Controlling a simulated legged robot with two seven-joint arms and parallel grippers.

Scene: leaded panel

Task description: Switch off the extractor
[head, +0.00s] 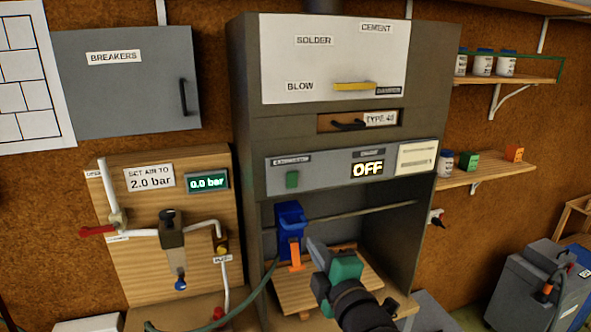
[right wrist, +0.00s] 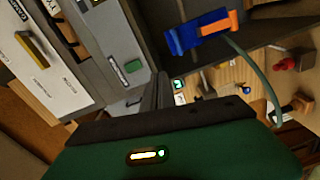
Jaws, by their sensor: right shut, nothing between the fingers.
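The extractor (head: 335,130) is a tall dark grey cabinet with an open bay below. Its light front strip carries a label reading EXTRACTOR and a green switch (head: 292,180) beneath it. To the right, a display (head: 367,169) reads OFF. The green switch also shows in the right wrist view (right wrist: 132,66). My right gripper (head: 313,246) is shut and empty, in front of the bay, below and slightly right of the switch, apart from it. In the right wrist view its closed fingers (right wrist: 160,88) point toward the area between the switch and the blue tool. My left gripper is not in view.
A blue and orange tool (head: 290,222) hangs in the bay, with a hose running down left. A rod (head: 360,212) crosses the bay. At left is a wooden board (head: 140,270) with valves, a pipe and a gauge reading 0.0 bar. Shelves with jars stand at right.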

